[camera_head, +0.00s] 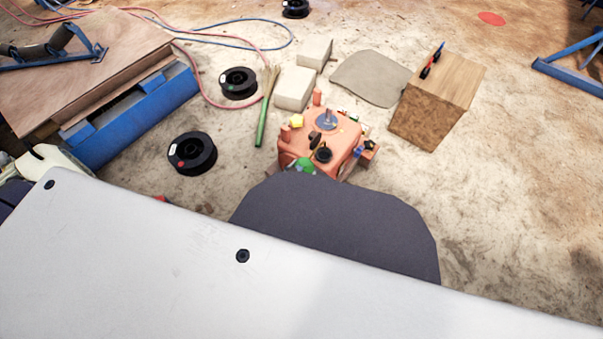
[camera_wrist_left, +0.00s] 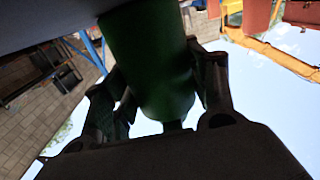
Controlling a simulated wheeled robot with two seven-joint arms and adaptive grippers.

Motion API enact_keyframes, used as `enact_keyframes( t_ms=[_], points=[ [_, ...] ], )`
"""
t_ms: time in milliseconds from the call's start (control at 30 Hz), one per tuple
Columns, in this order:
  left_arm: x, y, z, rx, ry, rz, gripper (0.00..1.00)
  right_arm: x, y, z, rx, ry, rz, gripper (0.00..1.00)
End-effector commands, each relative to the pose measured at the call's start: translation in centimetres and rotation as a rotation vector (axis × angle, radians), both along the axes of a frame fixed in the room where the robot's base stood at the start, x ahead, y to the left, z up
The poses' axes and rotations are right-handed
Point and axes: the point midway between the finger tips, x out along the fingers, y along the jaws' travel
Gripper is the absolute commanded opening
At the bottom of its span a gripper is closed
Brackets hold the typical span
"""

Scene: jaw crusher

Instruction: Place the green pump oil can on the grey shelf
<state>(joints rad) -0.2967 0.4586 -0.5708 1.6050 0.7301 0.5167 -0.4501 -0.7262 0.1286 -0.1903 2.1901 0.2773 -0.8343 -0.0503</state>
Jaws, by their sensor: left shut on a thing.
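The green pump oil can (camera_wrist_left: 150,60) shows in the left wrist view as a dark green cylinder between the fingers of my left gripper (camera_wrist_left: 160,98). The fingers are shut on its sides. Its far end is cut off by the top edge of the picture. In the head view, a cream and black part of my left arm shows at the left edge, but I cannot make out the can there. A pale grey flat panel (camera_head: 170,265) fills the front of the head view; I cannot tell whether it is the grey shelf. My right gripper is not in view.
An orange machine (camera_head: 300,147) with small coloured parts stands beyond the panel. A wooden box (camera_head: 420,118), pale blocks (camera_head: 295,88), a green-handled brush (camera_head: 262,122) and black spools (camera_head: 192,153) are on the floor. A blue-framed bench (camera_head: 130,125) is at left. Floor at right is mostly clear.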

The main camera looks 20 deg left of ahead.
Motion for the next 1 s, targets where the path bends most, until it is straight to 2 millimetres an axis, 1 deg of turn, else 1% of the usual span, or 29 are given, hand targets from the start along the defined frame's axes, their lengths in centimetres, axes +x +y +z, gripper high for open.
enact_keyframes(
  t_ms=[33, 67, 200, 567, 700, 867, 1000],
  points=[
    [0.1, 0.0, 0.0, -0.001, -0.003, 0.001, 0.18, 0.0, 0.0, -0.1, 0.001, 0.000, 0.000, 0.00],
    [0.0, 0.0, -0.1, 0.000, 0.000, 0.000, 0.60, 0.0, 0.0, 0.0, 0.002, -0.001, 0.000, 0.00],
    [0.0, 0.0, -0.1, 0.000, 0.000, 0.000, 0.78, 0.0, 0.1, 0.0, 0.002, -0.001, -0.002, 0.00],
    [0.0, 0.0, -0.1, 0.000, 0.000, 0.000, 0.79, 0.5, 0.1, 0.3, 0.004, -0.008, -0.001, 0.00],
    [0.0, 0.0, 0.3, -0.001, 0.000, 0.000, 0.79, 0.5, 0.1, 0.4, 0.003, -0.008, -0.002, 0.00],
    [-1.1, 0.4, 0.2, 0.002, 0.002, 0.000, 0.79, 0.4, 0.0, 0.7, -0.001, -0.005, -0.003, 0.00],
    [-2.5, 0.9, 0.2, 0.000, 0.003, 0.000, 0.79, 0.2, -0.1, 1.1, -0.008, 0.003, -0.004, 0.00]
  ],
)
